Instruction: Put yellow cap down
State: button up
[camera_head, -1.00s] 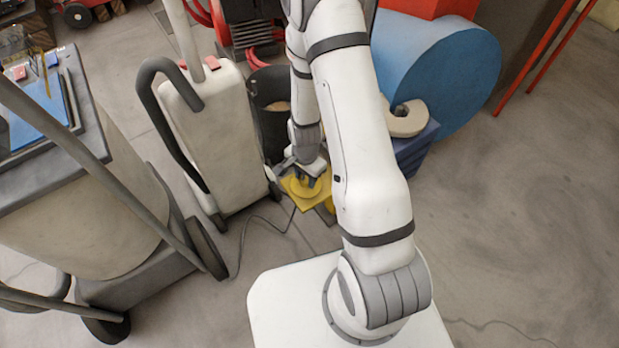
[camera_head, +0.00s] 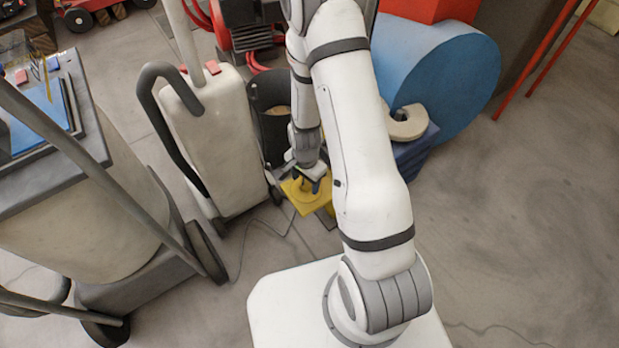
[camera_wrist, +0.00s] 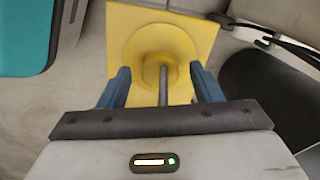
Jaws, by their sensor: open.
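The yellow cap (camera_wrist: 145,42) is a round yellow disc with a raised knob in the middle. In the wrist view it lies flat on a yellow square plate (camera_wrist: 203,20). My gripper (camera_wrist: 160,72) is open, with one blue-grey finger on each side of the knob and gaps showing between. A thin grey rod stands in the picture between the fingers. In the head view my gripper (camera_head: 315,182) is over the yellow plate (camera_head: 300,200) and hides most of the cap.
A cream upright machine (camera_head: 215,135) on wheels stands close left of the plate. A dark bin (camera_head: 272,120) is behind it. A blue drum (camera_head: 440,75) and a cream ring-shaped piece (camera_head: 408,122) are to the right. Floor at the right is clear.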

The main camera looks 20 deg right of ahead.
notch_tip(320, 180, up, 12)
jog(key=f+p, duration=0.1)
jog(key=p, duration=0.4)
notch_tip(320, 180, up, 16)
jog(key=n, duration=0.6)
send_over(306, 184)
jog(key=s, duration=0.4)
jog(key=s+d+r+n+t, duration=0.1)
jog(key=s+r+n, duration=0.4)
jog(key=s+r, duration=0.4)
jog(key=shift+s+d+r, duration=0.15)
jog(key=shift+s+r, duration=0.05)
notch_tip(306, 184, up, 31)
jog(key=t+p, duration=0.1)
jog(key=p, duration=2.6)
jog(key=shift+s+f, duration=0.2)
jog(key=shift+s, duration=0.2)
